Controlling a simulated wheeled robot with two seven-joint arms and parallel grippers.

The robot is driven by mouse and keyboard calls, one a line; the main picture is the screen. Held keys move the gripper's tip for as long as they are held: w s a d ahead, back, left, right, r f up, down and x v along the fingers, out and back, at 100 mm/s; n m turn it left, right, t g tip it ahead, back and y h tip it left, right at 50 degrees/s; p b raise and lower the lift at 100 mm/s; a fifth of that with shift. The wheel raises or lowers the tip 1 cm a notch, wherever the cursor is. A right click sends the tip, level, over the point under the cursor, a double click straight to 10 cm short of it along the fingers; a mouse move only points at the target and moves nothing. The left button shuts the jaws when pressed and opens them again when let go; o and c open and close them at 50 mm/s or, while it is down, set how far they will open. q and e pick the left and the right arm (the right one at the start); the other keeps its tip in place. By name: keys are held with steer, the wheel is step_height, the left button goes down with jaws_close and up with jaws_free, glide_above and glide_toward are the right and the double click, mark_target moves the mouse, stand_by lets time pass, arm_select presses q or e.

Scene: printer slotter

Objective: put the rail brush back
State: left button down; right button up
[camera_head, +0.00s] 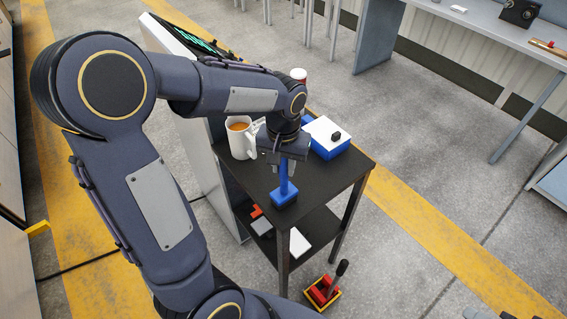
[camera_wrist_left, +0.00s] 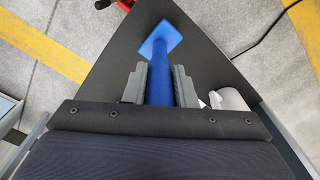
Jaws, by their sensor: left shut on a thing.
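The rail brush, as I take it, is the blue upright handle (camera_head: 284,176) at the near corner of the black table top (camera_head: 319,189). Its lower end meets a blue square block (camera_head: 284,198); I cannot tell whether this is a holder or part of it. No bristles show. My left gripper (camera_head: 284,155) comes from above and is shut on the handle's upper part. In the left wrist view the fingers (camera_wrist_left: 160,84) close on both sides of the blue handle (camera_wrist_left: 159,62), with the blue square (camera_wrist_left: 160,40) beyond. My right gripper is not in view.
A white mug (camera_head: 242,141) of brown drink stands just left of the gripper. A yellow bin (camera_head: 321,294) with red things stands on the floor. The table's right front is clear.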

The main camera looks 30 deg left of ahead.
arm_select(q)
steer(key=c, duration=1.6)
jaws_free()
steer(key=shift+f, duration=0.2)
steer(key=shift+c, duration=0.2)
steer(key=o, duration=0.5)
steer(key=shift+c, duration=0.2)
steer(key=shift+r, duration=0.1)
step_height(320, 180, up, 12)
steer(key=shift+s+f, duration=0.1)
steer(key=shift+f, duration=0.05)
steer(key=shift+s+r, duration=0.15)
steer(key=shift+r, duration=0.05)
steer(key=s+d+f+t+h, duration=0.2)
steer(key=s+f, duration=0.1)
steer(key=s, duration=0.5)
steer(key=s+d+f+m+t+h, duration=0.1)
steer(key=s+d+f+t, duration=0.1)
steer(key=s, duration=0.6)
steer(key=shift+f+t+h, duration=0.4)
steer(key=shift+t, duration=0.3)
